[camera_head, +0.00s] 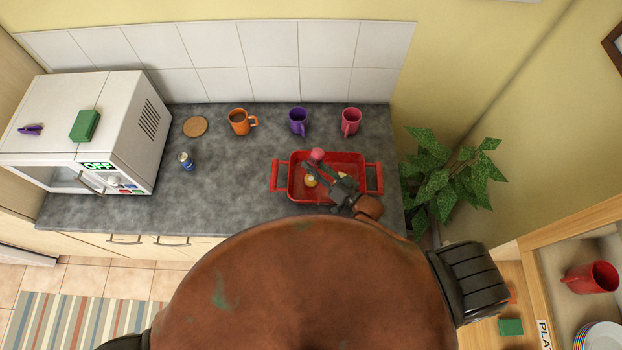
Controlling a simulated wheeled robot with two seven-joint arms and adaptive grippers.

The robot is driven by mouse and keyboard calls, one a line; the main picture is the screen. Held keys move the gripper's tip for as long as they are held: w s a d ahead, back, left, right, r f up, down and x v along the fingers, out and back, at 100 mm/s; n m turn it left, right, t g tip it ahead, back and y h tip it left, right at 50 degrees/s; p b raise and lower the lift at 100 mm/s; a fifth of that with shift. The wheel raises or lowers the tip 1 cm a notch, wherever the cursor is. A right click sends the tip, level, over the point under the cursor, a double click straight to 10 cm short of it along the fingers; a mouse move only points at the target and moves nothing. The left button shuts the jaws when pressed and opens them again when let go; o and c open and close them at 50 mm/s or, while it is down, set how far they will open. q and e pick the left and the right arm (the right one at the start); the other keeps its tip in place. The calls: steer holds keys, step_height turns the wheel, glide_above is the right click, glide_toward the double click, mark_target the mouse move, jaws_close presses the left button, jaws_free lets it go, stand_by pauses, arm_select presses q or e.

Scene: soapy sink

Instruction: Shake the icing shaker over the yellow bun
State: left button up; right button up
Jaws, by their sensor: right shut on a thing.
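A red tray (298,193) with two side handles stands on the grey counter. A yellow bun (311,181) lies in its left half. My right gripper (320,168) reaches over the tray from the lower right. It is shut on a small pink-topped thing (317,154), which looks like the icing shaker, above the tray just behind the bun. The gripper hides part of it and part of the tray, and its tilt is hard to tell. Another small yellowish item (341,174) shows partly behind the gripper. My left gripper is not in view.
Orange (238,122), purple (298,121) and pink (350,121) mugs stand behind the tray. A small blue-and-silver shaker-like item (187,161) and a round coaster (195,126) are further left. A microwave (120,130) fills the left end. A plant (452,172) stands right.

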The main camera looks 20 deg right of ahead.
steer(key=shift+f+b, duration=0.35)
steer(key=shift+f, duration=0.6)
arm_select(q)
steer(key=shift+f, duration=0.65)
arm_select(e)
steer(key=shift+r, duration=0.15)
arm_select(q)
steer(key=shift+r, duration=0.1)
arm_select(e)
steer(key=shift+r, duration=0.1)
step_height(320, 180, up, 4)
steer(key=p, duration=0.3)
steer(key=shift+f+p, duration=0.2)
steer(key=shift+p, duration=0.15)
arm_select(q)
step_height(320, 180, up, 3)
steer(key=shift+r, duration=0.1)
arm_select(e)
steer(key=shift+f, duration=0.15)
step_height(320, 180, down, 4)
steer(key=b, duration=0.3)
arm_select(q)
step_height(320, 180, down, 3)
arm_select(e)
steer(key=shift+r, duration=0.25)
steer(key=shift+r, duration=0.1)
